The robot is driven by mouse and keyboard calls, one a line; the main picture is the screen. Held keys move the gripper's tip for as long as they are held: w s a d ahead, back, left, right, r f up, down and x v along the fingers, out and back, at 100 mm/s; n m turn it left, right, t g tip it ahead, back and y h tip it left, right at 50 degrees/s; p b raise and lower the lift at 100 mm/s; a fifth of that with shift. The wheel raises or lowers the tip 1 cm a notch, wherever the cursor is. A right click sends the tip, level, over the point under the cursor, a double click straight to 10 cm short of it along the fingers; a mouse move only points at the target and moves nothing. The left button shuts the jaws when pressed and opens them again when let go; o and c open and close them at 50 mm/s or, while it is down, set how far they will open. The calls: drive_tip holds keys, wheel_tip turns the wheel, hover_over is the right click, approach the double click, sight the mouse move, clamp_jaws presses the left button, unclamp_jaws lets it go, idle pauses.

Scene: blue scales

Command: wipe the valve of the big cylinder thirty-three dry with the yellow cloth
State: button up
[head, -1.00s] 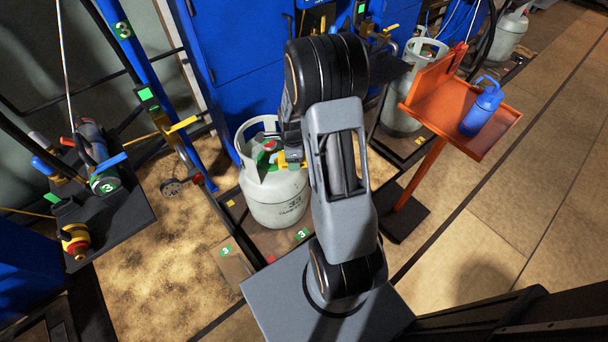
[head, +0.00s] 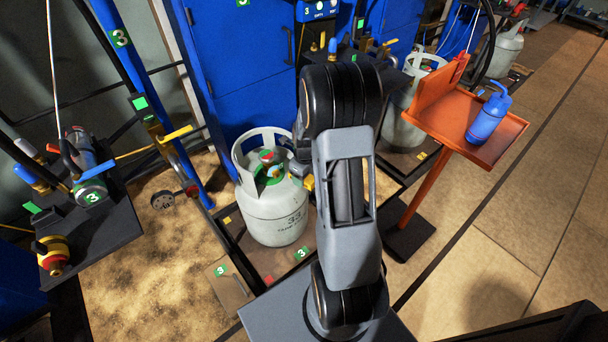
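The big grey-white cylinder (head: 272,212), marked 33, stands upright on a dark floor plate left of my arm. Its valve (head: 268,157), with red and green parts, shows inside the open collar. My gripper (head: 305,178) is just right of the collar, apart from the valve, mostly hidden behind my arm. A small yellow patch (head: 309,183) shows at it; I cannot tell whether this is the yellow cloth or what the fingers hold.
An orange stand (head: 500,150) with a blue bottle (head: 488,117) is at right, another grey cylinder (head: 403,127) behind it. A blue cabinet (head: 240,75) stands behind. A dark table (head: 120,228) with tools is at left. Floor at right is clear.

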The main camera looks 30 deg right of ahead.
drive_tip(key=shift+w+a+f, duration=0.1)
drive_tip(key=shift+w, duration=0.1)
drive_tip(key=shift+w+a+f+b, duration=0.4)
drive_tip(key=shift+w+a+f, duration=0.15)
drive_tip(key=shift+w, duration=0.85)
drive_tip(key=shift+w+a+f+b, duration=0.35)
drive_tip(key=shift+w+a+f, duration=0.2)
drive_tip(key=shift+w, duration=0.85)
drive_tip(key=shift+w+a+f+b, duration=0.4)
drive_tip(key=shift+w+a+f, duration=0.15)
drive_tip(key=shift+w, duration=0.85)
drive_tip(key=shift+w+f, duration=0.1)
drive_tip(key=shift+w, duration=0.15)
drive_tip(key=shift+w+a, duration=0.15)
drive_tip(key=shift+s+d, duration=0.25)
drive_tip(key=shift+s, duration=0.2)
drive_tip(key=shift+s+d, duration=0.2)
drive_tip(key=shift+s, duration=0.25)
drive_tip(key=shift+w, duration=0.1)
drive_tip(key=shift+w+a, duration=0.3)
drive_tip(key=shift+w, duration=0.35)
